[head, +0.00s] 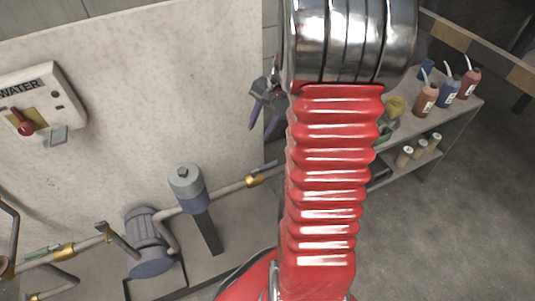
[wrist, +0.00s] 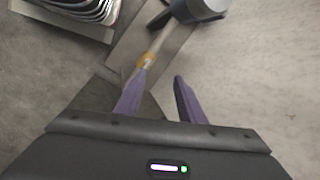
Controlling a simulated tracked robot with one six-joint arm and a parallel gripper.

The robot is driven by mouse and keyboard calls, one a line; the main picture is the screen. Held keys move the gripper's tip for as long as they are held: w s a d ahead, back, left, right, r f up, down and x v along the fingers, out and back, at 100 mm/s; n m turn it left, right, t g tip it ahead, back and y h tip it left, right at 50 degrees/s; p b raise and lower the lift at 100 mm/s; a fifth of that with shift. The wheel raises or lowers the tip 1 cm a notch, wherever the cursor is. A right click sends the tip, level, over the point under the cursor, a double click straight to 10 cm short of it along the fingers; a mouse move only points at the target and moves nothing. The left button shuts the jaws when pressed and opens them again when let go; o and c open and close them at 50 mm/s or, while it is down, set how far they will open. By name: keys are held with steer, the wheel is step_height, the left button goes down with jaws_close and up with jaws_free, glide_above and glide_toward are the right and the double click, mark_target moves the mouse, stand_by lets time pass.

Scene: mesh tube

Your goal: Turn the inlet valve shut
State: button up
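Several brass fittings with levers sit on the grey pipework, and I cannot tell which is the inlet valve. One brass fitting (head: 255,180) with a blue-grey lever is right of the filter; a brass fitting also shows in the wrist view (wrist: 147,59), just beyond my left fingertip. Another brass fitting (head: 64,250) with a green handle (head: 42,252) is at the lower left. A grey lever (head: 122,240) stands left of the pump. My gripper (head: 267,104) has purple fingers, spread apart and empty in the wrist view (wrist: 160,82). It is above the right-hand pipe; contact cannot be told.
The blue-grey pump (head: 146,240) and filter (head: 189,188) stand along the pale wall. A WATER switch panel (head: 42,103) with a red knob hangs at left. A grey shelf (head: 452,122) with bottles is at right. Bare floor (head: 430,235) lies at lower right.

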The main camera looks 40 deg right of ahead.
mark_target(273, 163)
steer(key=s+d+f+m+y, duration=0.1)
steer(key=s+d+f+m, duration=0.2)
steer(key=d+f, duration=0.8)
steer(key=m, duration=0.2)
steer(key=shift+d+f+m+t, duration=0.15)
steer(key=shift+d+m+t, duration=0.15)
steer(key=shift+d+t, duration=0.1)
steer(key=shift+a, duration=0.1)
steer(key=x, duration=1.3)
steer(key=shift+w+a+f, duration=0.1)
steer(key=shift+a+f, duration=0.05)
steer(key=shift+f, duration=0.2)
steer(key=shift+c, duration=0.6)
jaws_close()
